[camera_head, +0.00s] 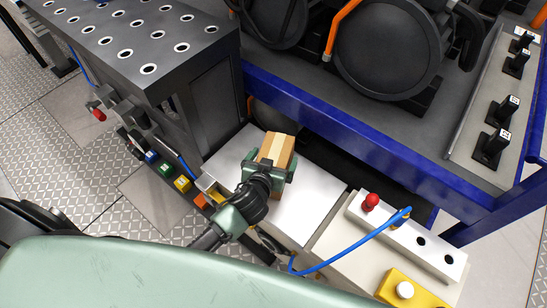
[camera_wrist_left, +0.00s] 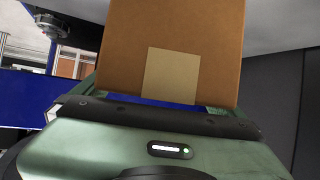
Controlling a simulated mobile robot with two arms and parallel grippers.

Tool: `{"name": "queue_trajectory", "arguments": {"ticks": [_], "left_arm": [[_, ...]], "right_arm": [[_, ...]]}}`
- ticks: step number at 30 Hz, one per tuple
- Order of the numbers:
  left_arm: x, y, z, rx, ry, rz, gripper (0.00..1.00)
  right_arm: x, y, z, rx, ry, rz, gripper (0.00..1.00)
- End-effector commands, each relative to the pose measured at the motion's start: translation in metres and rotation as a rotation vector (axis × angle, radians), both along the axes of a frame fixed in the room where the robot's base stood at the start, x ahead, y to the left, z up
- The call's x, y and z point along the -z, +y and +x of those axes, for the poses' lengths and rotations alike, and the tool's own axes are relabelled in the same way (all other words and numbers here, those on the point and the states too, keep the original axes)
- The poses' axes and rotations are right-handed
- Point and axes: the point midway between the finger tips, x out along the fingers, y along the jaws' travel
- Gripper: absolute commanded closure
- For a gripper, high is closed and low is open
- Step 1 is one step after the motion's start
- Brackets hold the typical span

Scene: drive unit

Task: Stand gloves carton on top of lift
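The gloves carton (camera_head: 277,148) is a brown cardboard box with a pale tape strip along its top. My left gripper (camera_head: 269,167) has a green finger on each side of the carton and is shut on it. In the left wrist view the carton (camera_wrist_left: 215,50) fills the upper middle, with a square tape end facing the camera. The carton is over a flat silver plate (camera_head: 315,201), which looks like the top of the lift. I cannot tell whether the carton's underside touches the plate. My right gripper is not in view.
A blue-framed rack (camera_head: 330,118) with large dark round units stands behind the plate. A dark perforated cabinet (camera_head: 190,75) is at left. At right a white control box (camera_head: 440,256) has a red knob (camera_head: 371,201) and a blue cable (camera_head: 345,256). Coloured small blocks (camera_head: 165,170) lie left.

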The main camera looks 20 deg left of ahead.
Motion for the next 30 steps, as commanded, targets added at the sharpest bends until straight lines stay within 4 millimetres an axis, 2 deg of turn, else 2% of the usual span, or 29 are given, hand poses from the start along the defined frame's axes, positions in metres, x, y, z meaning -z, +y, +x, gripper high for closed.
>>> {"name": "queue_trajectory", "arguments": {"ticks": [5,7,21,25,30], "left_arm": [[-0.005,0.000,0.000,0.000,-0.001,0.001,0.00],[-0.006,0.000,-0.006,0.001,0.000,0.000,0.00],[-0.049,-0.004,-0.087,0.000,0.001,-0.001,0.00],[-0.057,-0.004,-0.100,0.000,0.001,0.000,0.00],[-0.061,-0.004,-0.105,0.000,0.000,0.000,0.00]], "right_arm": [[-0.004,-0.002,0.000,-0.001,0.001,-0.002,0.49],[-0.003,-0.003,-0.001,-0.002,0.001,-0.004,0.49],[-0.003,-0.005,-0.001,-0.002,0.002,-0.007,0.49],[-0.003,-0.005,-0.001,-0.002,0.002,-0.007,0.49],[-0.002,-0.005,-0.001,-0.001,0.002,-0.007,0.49]]}}
